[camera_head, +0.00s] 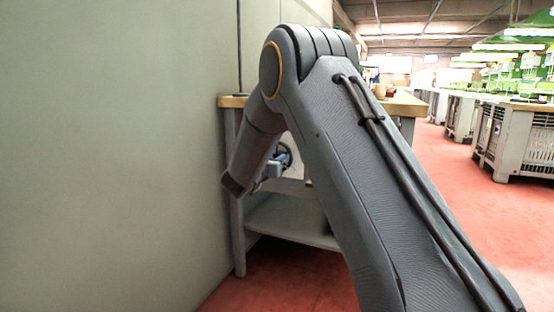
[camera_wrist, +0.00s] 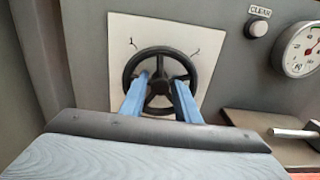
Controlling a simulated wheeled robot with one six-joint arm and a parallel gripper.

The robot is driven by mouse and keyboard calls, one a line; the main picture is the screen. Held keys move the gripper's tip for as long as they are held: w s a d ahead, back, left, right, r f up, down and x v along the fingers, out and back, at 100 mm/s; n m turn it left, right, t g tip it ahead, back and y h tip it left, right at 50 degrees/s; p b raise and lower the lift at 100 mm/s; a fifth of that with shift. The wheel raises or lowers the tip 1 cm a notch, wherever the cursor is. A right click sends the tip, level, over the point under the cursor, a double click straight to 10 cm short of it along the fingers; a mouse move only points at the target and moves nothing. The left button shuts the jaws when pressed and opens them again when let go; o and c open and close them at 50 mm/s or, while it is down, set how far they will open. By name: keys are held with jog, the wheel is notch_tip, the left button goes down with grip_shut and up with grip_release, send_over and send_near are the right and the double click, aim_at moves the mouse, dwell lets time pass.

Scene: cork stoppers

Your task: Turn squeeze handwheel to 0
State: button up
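The handwheel (camera_wrist: 160,53) is a black wheel with spokes and a round hub, set on a pale square plate (camera_wrist: 118,28) in the wrist view. Small dark marks stand on the plate at its upper left and upper right; I cannot read them surely. My gripper (camera_wrist: 160,82) points at the wheel. Its two blue fingers are apart, with their tips over the wheel's face on either side of the hub. I cannot tell whether they touch it. In the head view the wheel (camera_head: 286,153) is partly hidden behind my arm.
Right of the plate are a button (camera_wrist: 258,28) with a label above it, a round white gauge (camera_wrist: 298,50) and a pale lever (camera_wrist: 294,133). A bench (camera_head: 405,104) with a lower shelf (camera_head: 290,220) stands by the wall. Grey crates (camera_head: 515,140) line the right; red floor between is clear.

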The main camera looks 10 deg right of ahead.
grip_shut()
